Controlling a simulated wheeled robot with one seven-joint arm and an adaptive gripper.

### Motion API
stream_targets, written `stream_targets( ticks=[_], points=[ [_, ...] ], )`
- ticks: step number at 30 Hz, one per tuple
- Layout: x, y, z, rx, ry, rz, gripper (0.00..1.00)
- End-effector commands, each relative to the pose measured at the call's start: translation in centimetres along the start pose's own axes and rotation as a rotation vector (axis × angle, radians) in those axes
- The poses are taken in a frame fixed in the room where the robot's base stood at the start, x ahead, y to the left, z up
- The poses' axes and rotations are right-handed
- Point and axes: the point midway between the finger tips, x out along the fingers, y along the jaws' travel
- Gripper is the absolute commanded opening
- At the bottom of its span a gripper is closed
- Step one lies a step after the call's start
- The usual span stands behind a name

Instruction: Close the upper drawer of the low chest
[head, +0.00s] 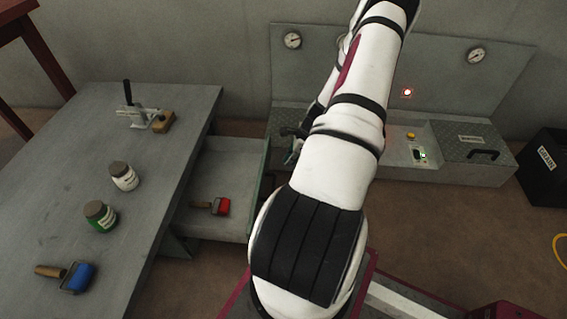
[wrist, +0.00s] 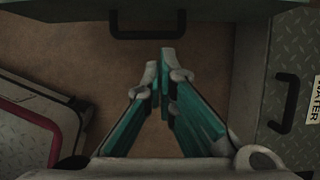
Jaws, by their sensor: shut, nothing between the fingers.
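The low chest (head: 190,97) is the grey bench-like unit at left in the head view. Its upper drawer (head: 222,160) is pulled out to the right, with a red roller (head: 222,206) lying inside. The drawer's greenish front (head: 258,185) faces my arm. In the wrist view the dark drawer front (wrist: 60,14) runs across the top, with a black bar handle (wrist: 147,35). My gripper (wrist: 160,60) is shut and empty, its teal fingers pointing at the handle, the tips just short of it in the picture. In the head view my arm largely hides the gripper.
On the chest top are a clamp (head: 135,115), a white jar (head: 124,177), a green jar (head: 100,216) and a blue roller (head: 78,277). A grey unit with a lidded box (head: 475,143) stands behind my arm. A black bin (head: 545,165) is at right.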

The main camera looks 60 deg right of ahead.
Motion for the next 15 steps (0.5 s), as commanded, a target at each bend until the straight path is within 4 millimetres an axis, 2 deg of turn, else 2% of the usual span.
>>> stream_targets(
  ticks=[1, 9, 11, 15],
  points=[
    [1.4, 0.1, 0.0, -0.002, -0.001, 0.004, 0.00],
    [6.8, 0.1, 0.0, -0.002, -0.002, 0.003, 0.00],
    [7.8, 0.1, 0.0, -0.004, -0.001, 0.003, 0.00],
    [8.5, 0.1, 1.9, -0.007, 0.000, 0.002, 0.00]
  ],
)
